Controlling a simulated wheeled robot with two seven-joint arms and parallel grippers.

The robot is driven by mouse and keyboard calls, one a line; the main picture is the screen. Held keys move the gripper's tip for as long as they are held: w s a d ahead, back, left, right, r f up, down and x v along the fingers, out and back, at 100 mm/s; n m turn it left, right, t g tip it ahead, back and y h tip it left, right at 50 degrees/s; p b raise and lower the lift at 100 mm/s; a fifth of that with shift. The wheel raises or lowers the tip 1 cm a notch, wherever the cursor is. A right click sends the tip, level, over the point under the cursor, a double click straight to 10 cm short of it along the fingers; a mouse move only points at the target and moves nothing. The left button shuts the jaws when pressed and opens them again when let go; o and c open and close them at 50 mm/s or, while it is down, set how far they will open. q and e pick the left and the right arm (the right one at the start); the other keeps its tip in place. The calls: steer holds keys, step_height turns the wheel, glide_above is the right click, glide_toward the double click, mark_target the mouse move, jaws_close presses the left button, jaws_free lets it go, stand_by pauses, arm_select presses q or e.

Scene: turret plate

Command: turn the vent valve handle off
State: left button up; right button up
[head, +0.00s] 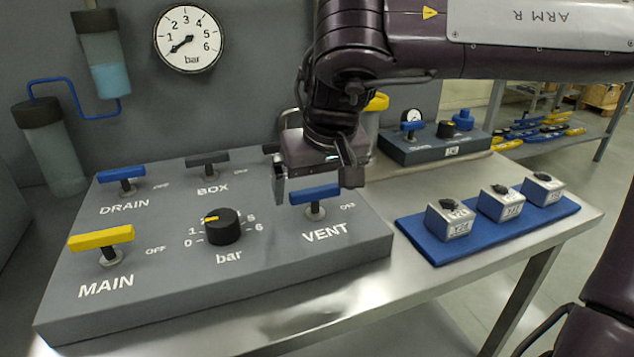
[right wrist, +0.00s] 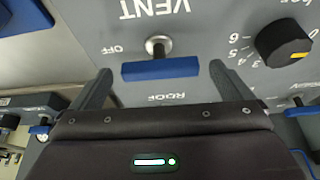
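The vent valve handle (head: 316,194) is a blue crossbar on a short metal stem, behind the VENT label on the grey panel. The bar lies roughly left to right, and an OFF mark is beside it on the right. In the right wrist view the blue bar (right wrist: 160,69) lies crosswise between and slightly beyond the fingertips. My right gripper (head: 313,184) is open just over the handle, one finger toward each end of the bar. In the right wrist view gaps show between the bar and both fingers (right wrist: 160,78). My left gripper is not in view.
Other handles stand nearby: yellow MAIN (head: 101,238), blue DRAIN (head: 121,173) and dark BOX (head: 207,159). A black bar knob (head: 222,228) is left of VENT. A blue mat (head: 425,240) with several small blocks lies right of the panel. A pressure gauge (head: 188,38) hangs behind.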

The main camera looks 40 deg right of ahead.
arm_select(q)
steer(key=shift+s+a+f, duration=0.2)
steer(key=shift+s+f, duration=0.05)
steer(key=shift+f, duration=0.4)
arm_select(e)
steer(key=v, duration=0.7)
steer(key=shift+r, duration=0.35)
steer(key=shift+s, duration=0.15)
